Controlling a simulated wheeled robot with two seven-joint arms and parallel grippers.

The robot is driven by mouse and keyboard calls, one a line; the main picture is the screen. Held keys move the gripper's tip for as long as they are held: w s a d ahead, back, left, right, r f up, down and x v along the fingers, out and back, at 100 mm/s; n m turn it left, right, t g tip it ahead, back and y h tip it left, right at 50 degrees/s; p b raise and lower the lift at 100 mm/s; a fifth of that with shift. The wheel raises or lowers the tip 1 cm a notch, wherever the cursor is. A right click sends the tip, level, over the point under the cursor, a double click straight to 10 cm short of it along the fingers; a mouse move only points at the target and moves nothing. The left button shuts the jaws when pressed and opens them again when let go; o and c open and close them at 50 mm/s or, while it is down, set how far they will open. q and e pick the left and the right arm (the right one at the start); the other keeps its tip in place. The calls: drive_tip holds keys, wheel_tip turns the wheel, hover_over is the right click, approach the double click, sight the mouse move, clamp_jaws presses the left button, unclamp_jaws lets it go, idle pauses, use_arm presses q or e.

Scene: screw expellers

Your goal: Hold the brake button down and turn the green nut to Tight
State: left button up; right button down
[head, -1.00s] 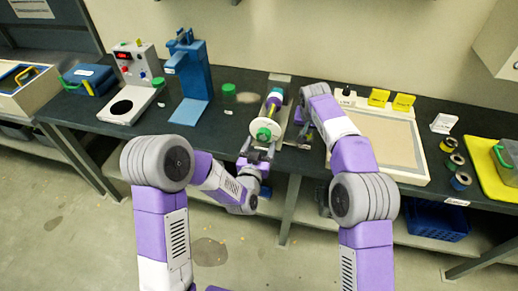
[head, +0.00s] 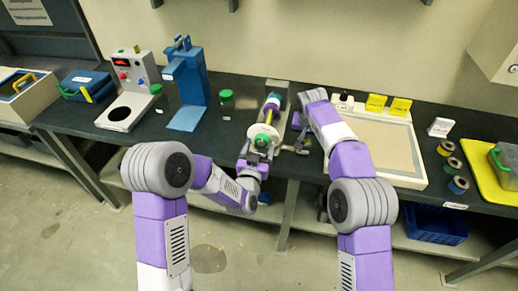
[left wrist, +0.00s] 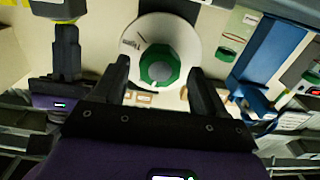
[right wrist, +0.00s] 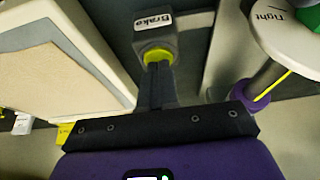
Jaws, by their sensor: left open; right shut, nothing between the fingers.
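The green nut (left wrist: 160,65) sits at the centre of a white disc (left wrist: 185,35) with a printed word and a dark line near its edge; the word reads "Tight" in the right wrist view (right wrist: 270,15). My left gripper (left wrist: 162,72) is open, with one finger on each side of the nut; I cannot tell whether they touch it. In the head view my left gripper (head: 256,157) is in front of the disc. My right gripper (right wrist: 159,72) is shut, its tips against the yellow brake button (right wrist: 155,56) on a grey block labelled "Brake" (right wrist: 153,20). How far the button is pressed is unclear.
A green-lidded jar (head: 227,102) and a blue press-like stand (head: 187,85) are left of the expeller. A shallow framed tray (head: 370,145) lies to the right, with tape rolls (head: 452,165) beyond it. The bench's front edge runs below my grippers.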

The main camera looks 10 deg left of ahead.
use_arm(q)
drive_tip(key=shift+w, duration=1.05)
idle(0.4)
drive_tip(key=shift+s, duration=0.15)
idle(0.3)
drive_tip(key=c, duration=0.8)
drive_tip(key=m, duration=0.8)
drive_tip(key=o, duration=0.8)
